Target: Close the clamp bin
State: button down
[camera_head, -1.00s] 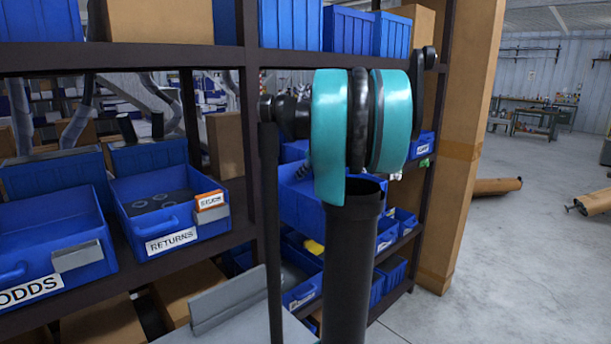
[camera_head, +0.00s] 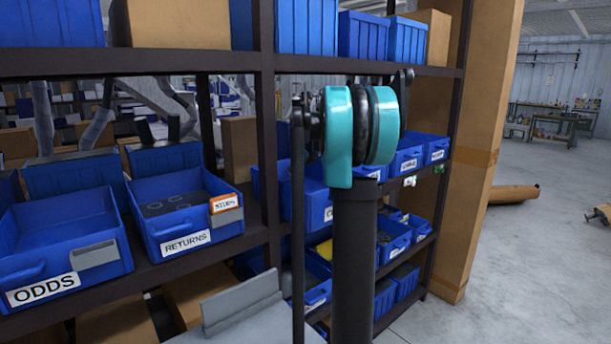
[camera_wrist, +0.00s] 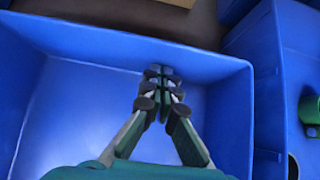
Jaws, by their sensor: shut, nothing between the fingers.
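In the head view a blue bin (camera_head: 298,192) sits on the middle shelf behind my arm and juts out past the bins beside it. Its label is mostly hidden by my arm, so I cannot read whether it is the clamp bin. In the wrist view my gripper (camera_wrist: 161,74) is shut and empty, its fingertips over the inside of a blue bin (camera_wrist: 65,125), near the wall at the top of the picture. I cannot tell whether they touch that wall. The visible part of this bin's floor looks empty. My gripper is hidden in the head view.
Bins marked ODDS (camera_head: 62,235) and RETURNS (camera_head: 180,215) stand left of the dark shelf post (camera_head: 268,150). In the wrist view a neighbouring bin (camera_wrist: 268,75) with a green item (camera_wrist: 309,108) is close on the right. Open floor (camera_head: 535,245) lies right of the rack.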

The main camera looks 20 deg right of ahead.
jog(key=w+a, duration=0.1)
jog(key=w, duration=0.2)
jog(key=w+a, duration=0.1)
jog(key=w, duration=0.3)
jog(key=w+a, duration=0.2)
jog(key=w, duration=0.2)
jog(key=shift+w+r, duration=0.1)
jog(key=shift+w, duration=0.05)
